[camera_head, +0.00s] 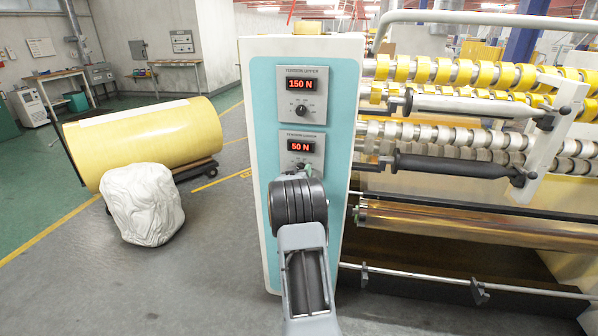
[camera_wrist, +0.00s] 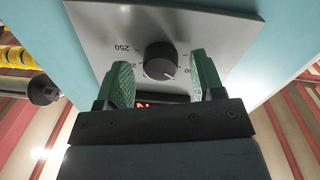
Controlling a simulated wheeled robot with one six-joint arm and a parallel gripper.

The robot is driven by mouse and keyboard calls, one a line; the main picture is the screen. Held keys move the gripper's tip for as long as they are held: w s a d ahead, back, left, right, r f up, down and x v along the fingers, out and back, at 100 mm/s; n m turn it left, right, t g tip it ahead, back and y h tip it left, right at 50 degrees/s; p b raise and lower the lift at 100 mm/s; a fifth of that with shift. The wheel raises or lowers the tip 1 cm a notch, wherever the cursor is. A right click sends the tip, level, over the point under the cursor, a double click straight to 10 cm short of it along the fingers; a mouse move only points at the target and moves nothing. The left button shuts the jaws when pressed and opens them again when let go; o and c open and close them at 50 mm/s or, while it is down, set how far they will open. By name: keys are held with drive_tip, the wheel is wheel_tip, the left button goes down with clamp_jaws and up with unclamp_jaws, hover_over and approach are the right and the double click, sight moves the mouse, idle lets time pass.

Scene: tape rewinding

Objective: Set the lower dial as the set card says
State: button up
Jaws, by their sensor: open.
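The teal panel carries two displays. The upper display (camera_head: 300,84) reads 150 N above the upper dial (camera_head: 301,110). The lower display (camera_head: 301,147) reads 50 N. My gripper (camera_head: 300,168) is at the lower unit, and my wrist hides most of the lower dial in the head view. In the wrist view the black lower dial (camera_wrist: 159,61) shows upside down with scale numbers around it, 250 among them. Its white mark points to the lower right of that picture. My gripper (camera_wrist: 160,66) is open, its green fingers on either side of the dial with gaps. No set card is recognisable.
Rollers with yellow rings (camera_head: 455,72) and dark-handled bars (camera_head: 455,166) stand right of the panel. A white wrapped bundle (camera_head: 142,205) and a large yellow roll (camera_head: 145,135) lie on the left. The floor (camera_head: 215,235) between bundle and panel is clear.

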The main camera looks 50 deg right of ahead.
drive_tip(key=shift+d, duration=0.15)
drive_tip(key=shift+c, duration=0.2)
drive_tip(key=c, duration=0.8)
drive_tip(key=shift+w, duration=0.1)
drive_tip(key=shift+c, duration=0.4)
drive_tip(key=shift+m+b, duration=3.7)
drive_tip(key=shift+b, duration=0.05)
drive_tip(key=shift+r, duration=0.15)
